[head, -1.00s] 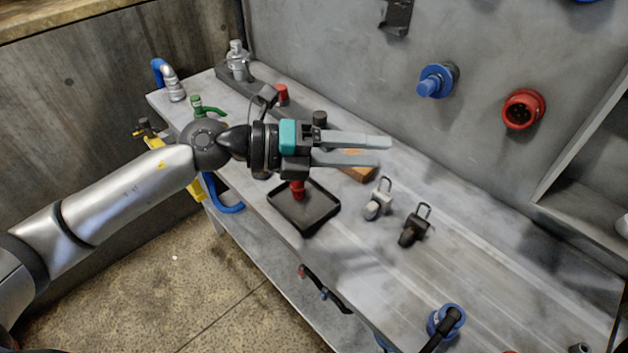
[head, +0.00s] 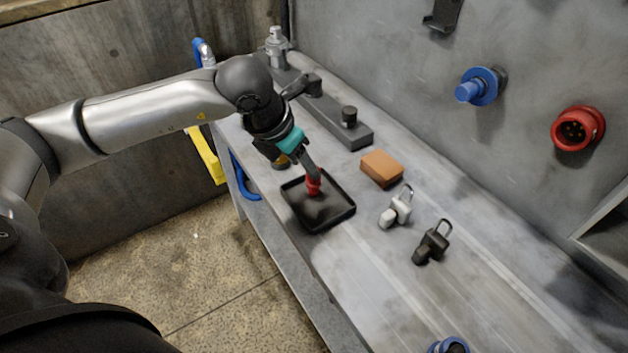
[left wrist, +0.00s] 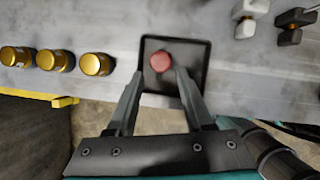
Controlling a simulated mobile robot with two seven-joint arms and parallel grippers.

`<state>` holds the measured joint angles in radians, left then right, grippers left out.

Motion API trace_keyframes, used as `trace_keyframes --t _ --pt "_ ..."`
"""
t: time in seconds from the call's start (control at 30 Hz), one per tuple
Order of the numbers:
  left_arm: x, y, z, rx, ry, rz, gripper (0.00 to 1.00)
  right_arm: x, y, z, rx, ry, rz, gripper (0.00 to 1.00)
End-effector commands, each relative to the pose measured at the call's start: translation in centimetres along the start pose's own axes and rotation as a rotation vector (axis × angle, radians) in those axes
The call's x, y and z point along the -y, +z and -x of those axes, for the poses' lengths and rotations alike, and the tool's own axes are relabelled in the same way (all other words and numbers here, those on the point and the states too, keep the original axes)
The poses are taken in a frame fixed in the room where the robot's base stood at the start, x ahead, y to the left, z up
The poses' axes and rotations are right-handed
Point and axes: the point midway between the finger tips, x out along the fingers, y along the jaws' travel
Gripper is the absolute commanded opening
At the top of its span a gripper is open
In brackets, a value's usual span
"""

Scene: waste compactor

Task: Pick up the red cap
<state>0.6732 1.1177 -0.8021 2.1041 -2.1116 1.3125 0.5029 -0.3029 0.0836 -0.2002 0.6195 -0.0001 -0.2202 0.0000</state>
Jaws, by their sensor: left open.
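A red cap (head: 314,187) stands in a shallow black tray (head: 335,219) on the bench. The left wrist view shows its round top (left wrist: 160,62) in the tray (left wrist: 203,60). My left gripper (head: 312,172) points down over the tray, and its fingers partly hide the cap in the head view. In the left wrist view the gripper (left wrist: 160,75) is open, with the cap showing between and just beyond the fingertips. I cannot tell whether a finger touches it. My right gripper is not in view.
An orange-brown block (head: 382,168), a grey padlock (head: 396,208) and a black padlock (head: 431,243) lie right of the tray. A dark rail (head: 345,131) runs behind it. Several brass cylinders (left wrist: 52,60) stand left of the tray. The bench's front edge is close.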

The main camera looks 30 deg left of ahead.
Motion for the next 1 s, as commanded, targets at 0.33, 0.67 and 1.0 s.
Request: trace_keyframes --t 0.33,0.67,1.0 --pt "0.1 0.1 -3.6 0.000 -0.002 0.000 0.52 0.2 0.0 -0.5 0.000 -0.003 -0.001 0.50" --pt "0.1 0.6 -7.8 -0.001 -0.003 0.001 0.52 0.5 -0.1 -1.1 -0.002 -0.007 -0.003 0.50" --pt "0.1 0.7 -8.5 0.000 -0.002 -0.001 0.51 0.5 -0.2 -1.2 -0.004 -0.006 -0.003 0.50"
